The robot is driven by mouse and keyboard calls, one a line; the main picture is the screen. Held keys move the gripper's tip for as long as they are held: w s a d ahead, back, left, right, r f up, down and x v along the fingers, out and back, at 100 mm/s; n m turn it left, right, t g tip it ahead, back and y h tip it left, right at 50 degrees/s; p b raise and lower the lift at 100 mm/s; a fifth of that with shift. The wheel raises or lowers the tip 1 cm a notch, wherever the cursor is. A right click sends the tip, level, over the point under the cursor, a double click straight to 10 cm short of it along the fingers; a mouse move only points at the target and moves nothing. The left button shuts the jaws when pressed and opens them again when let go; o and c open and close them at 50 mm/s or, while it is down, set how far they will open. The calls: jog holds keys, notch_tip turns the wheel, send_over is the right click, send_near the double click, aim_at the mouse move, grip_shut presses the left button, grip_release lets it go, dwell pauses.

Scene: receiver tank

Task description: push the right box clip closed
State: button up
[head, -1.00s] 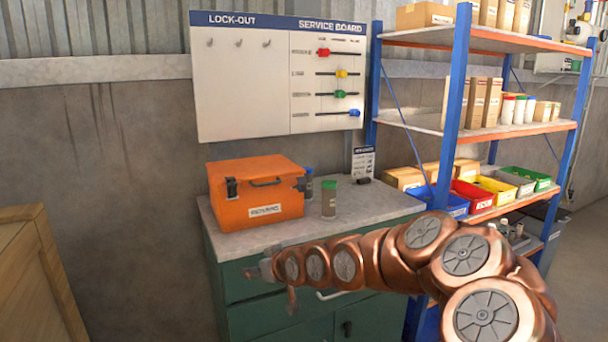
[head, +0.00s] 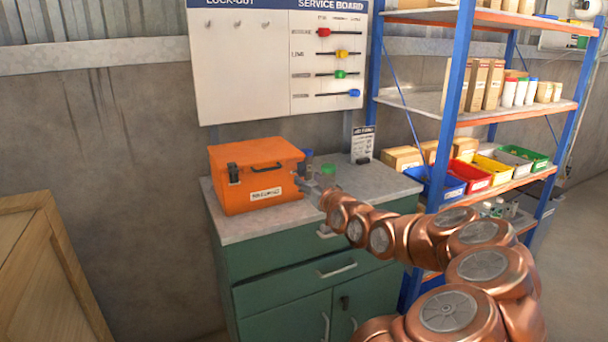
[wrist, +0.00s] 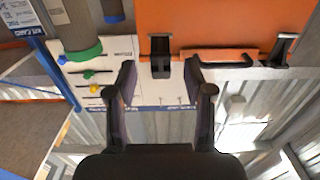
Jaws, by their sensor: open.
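The orange box (head: 250,195) stands on the grey top of a green cabinet, with its lid down. Its black right clip (wrist: 160,57) shows in the wrist view, straight ahead between my fingertips; how far it is swung out I cannot tell. The black left clip (head: 233,173) is on the box's front left; in the wrist view the left clip (wrist: 281,50) lies beyond the handle (wrist: 215,56). My gripper (wrist: 160,78) is open and empty, with a finger on either side of the right clip's line. In the head view my gripper (head: 310,190) is at the box's front right corner.
A green-lidded jar (head: 328,171) stands close beside my gripper, and a blue-lidded jar (head: 308,157) is behind it. A small sign (head: 362,143) stands at the back. The cabinet top (head: 385,183) is clear at right. A shelf rack rises on the right.

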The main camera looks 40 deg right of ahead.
aim_at(303, 175)
jog(key=shift+p+x, duration=0.4)
jog(key=shift+x, duration=1.35)
grip_shut()
